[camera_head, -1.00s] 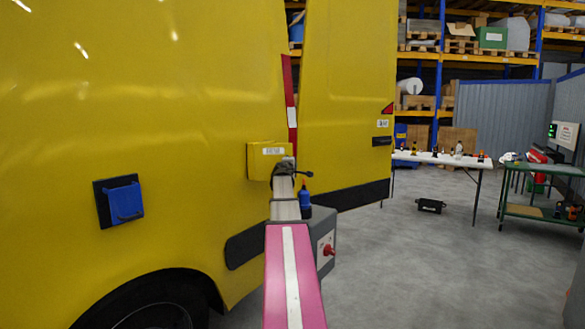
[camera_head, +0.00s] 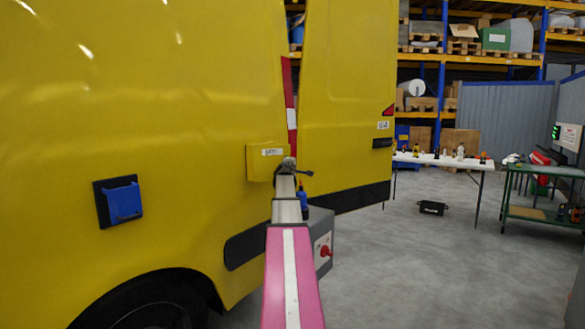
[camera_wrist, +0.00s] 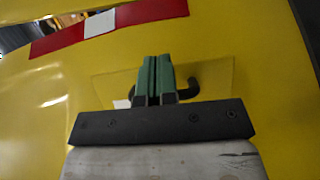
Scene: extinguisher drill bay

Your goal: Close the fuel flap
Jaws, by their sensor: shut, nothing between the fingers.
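A yellow flap (camera_head: 256,163) with a white label shows on the yellow van side (camera_head: 190,110) in the head view. It stands slightly proud of the bodywork; the exact gap cannot be told. My gripper (camera_head: 289,162) is at the flap's lower right, covering that corner. In the wrist view the flap (camera_wrist: 215,75) is a faintly outlined yellow panel straight ahead. My gripper's green fingers (camera_wrist: 157,62) are together, empty, in front of the flap's middle. They look very close to its face; contact cannot be told. A dark curved part (camera_wrist: 190,88) shows beside the fingers.
A blue holder (camera_head: 123,202) sits on the van at left. A yellow rear door (camera_head: 345,100) with a red-and-white strip (camera_head: 290,105) is to the right. A white table (camera_head: 440,160) and green cart (camera_head: 540,214) stand farther right, with clear floor (camera_head: 400,260) before them.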

